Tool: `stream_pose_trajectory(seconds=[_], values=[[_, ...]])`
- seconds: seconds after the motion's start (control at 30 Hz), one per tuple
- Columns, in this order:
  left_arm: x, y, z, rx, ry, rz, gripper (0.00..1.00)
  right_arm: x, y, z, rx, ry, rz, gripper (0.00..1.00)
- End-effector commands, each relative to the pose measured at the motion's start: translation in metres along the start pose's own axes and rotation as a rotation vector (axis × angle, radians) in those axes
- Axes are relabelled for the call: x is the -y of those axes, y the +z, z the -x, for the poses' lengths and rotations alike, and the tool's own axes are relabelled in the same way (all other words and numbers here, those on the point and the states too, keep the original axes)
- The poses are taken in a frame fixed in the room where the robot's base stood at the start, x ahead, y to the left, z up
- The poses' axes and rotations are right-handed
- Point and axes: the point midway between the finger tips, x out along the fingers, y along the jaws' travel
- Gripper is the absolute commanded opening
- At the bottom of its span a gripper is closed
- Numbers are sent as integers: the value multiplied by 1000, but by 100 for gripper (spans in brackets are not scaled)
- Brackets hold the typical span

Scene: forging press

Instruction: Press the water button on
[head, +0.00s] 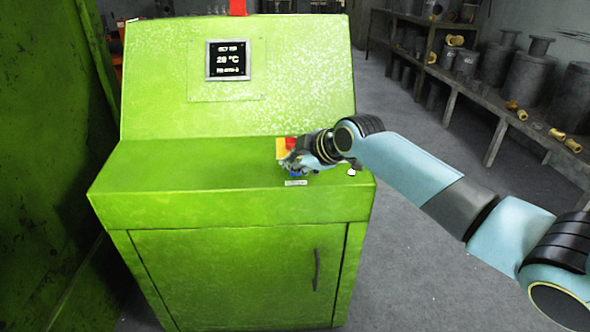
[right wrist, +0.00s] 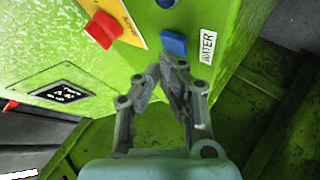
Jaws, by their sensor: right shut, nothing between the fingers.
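The green control console (head: 170,165) stands in the middle of the head view. The blue water button (right wrist: 173,43) is on its panel, beside a white label reading WATER (right wrist: 207,46). In the head view the label (head: 296,183) is at the console's front right, and a bit of blue (head: 296,175) shows just under my gripper. My right gripper (head: 290,164) is shut and empty, over this corner of the panel. In the right wrist view its fingertips (right wrist: 168,66) appear just below the button; I cannot tell whether they touch it. My left gripper is not in view.
A red switch on a yellow plate (right wrist: 103,29) sits close to the button. A display (head: 228,60) reads 20 °C on the sloped face. Shelves with metal parts (head: 500,60) stand at the right, a green machine wall (head: 50,150) at the left.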

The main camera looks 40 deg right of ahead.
Motion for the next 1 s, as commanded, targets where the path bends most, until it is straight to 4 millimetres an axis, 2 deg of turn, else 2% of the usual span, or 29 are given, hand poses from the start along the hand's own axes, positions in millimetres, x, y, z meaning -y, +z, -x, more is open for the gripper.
stream_pose_trajectory(seconds=[1.0], values=[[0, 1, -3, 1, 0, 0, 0, 4, 4, -5, 1, -1, 0, 0]])
